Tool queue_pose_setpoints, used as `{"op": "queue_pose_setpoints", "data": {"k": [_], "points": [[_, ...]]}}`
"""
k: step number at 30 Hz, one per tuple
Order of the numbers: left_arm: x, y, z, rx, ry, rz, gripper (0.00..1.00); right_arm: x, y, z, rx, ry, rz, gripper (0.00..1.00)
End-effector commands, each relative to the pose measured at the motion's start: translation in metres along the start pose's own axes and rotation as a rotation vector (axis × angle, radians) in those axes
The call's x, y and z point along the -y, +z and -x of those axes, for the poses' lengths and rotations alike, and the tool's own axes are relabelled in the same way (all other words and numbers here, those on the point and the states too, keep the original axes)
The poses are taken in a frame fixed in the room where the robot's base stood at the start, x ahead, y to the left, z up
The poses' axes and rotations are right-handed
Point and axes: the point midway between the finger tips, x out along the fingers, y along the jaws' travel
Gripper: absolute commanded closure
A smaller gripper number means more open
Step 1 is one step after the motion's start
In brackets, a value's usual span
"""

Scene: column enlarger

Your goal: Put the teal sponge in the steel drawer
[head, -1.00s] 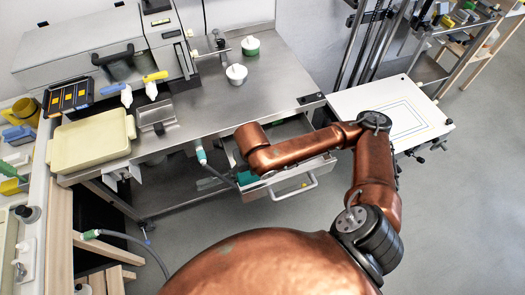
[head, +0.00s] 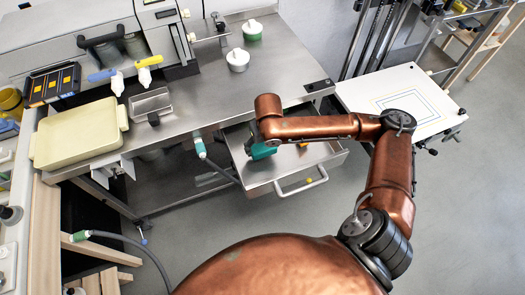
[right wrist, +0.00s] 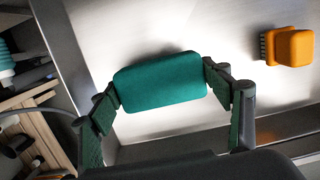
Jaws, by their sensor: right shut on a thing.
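The teal sponge (head: 262,151) shows in the head view below the end of my right arm, over the left part of the open steel drawer (head: 296,166). In the right wrist view the sponge (right wrist: 160,83) sits between the two fingertips of my right gripper (right wrist: 161,88), which is shut on it at both ends. The drawer's bright metal floor (right wrist: 245,20) lies behind the sponge. I cannot tell whether the sponge touches it. In the head view my arm hides most of the right gripper. My left gripper is not in view.
An orange brush (right wrist: 290,46) lies in the drawer, right of the sponge in the wrist view. The steel bench top (head: 215,107) overhangs the drawer's back. A green-ended hose (head: 199,146) hangs left of the drawer.

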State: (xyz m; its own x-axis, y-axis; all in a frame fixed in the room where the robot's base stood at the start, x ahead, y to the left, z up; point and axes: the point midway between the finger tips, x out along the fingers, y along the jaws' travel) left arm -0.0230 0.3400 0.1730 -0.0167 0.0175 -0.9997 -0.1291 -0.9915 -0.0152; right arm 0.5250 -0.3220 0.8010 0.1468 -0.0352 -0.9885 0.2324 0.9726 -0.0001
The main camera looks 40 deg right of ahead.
Motion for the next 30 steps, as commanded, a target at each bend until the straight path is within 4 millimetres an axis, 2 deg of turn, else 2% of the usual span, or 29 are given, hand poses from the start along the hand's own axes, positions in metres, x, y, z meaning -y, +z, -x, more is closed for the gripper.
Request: {"op": "queue_pose_setpoints", "data": {"k": [1, 3, 6, 17, 18, 24, 30], "points": [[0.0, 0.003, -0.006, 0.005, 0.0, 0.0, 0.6, 0.001, -0.002, -0.013, -0.005, 0.0, -0.001, 0.45], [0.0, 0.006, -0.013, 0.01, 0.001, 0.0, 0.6, 0.0, -0.004, -0.025, -0.006, 0.0, 0.0, 0.45], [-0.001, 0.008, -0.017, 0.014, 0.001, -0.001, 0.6, 0.0, -0.005, -0.035, -0.004, 0.0, 0.0, 0.45], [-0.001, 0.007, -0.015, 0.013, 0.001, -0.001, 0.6, 0.001, -0.005, -0.035, -0.001, -0.001, 0.0, 0.45], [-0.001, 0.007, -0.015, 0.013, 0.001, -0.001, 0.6, 0.001, -0.005, -0.034, -0.001, -0.001, 0.0, 0.26], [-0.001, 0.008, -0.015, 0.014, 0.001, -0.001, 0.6, 0.0, -0.005, -0.034, -0.001, -0.001, 0.0, 0.12], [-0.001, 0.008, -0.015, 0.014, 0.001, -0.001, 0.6, 0.001, -0.005, -0.034, -0.001, -0.001, 0.0, 0.11]]}}
